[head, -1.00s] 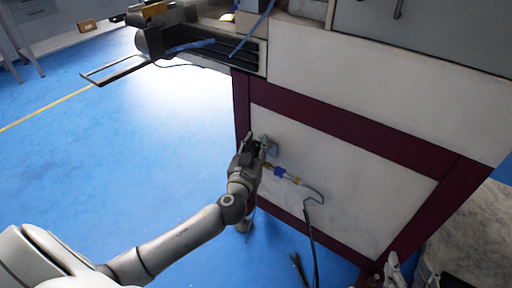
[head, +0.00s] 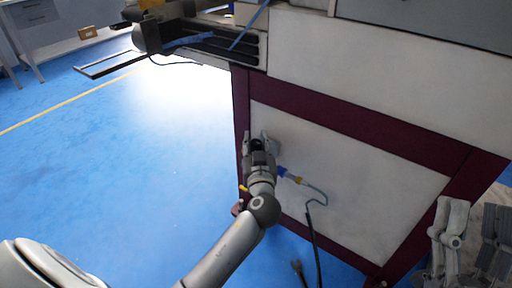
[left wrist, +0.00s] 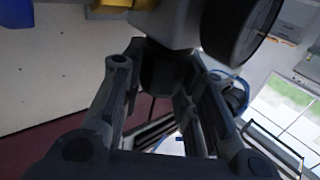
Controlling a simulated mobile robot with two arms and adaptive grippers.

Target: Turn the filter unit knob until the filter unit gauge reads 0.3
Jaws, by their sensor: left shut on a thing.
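The filter unit (head: 276,146) is mounted on the white side panel of the machine, mostly hidden behind my left gripper (head: 258,140) in the head view. In the left wrist view, my left gripper (left wrist: 165,85) has its two fingers on either side of the dark knob (left wrist: 165,68), shut on it. The knob sits under the grey filter unit body (left wrist: 165,22). The round black gauge (left wrist: 240,28) is seen from the side and back, so its reading is hidden. My right gripper (head: 474,215) is at the lower right, fingers apart and empty.
A blue and yellow hose fitting (head: 286,175) with a hose (head: 312,225) hanging down is just right of my left gripper. A maroon frame (head: 242,120) edges the white panel (head: 350,185). Blue floor (head: 120,170) at the left is open.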

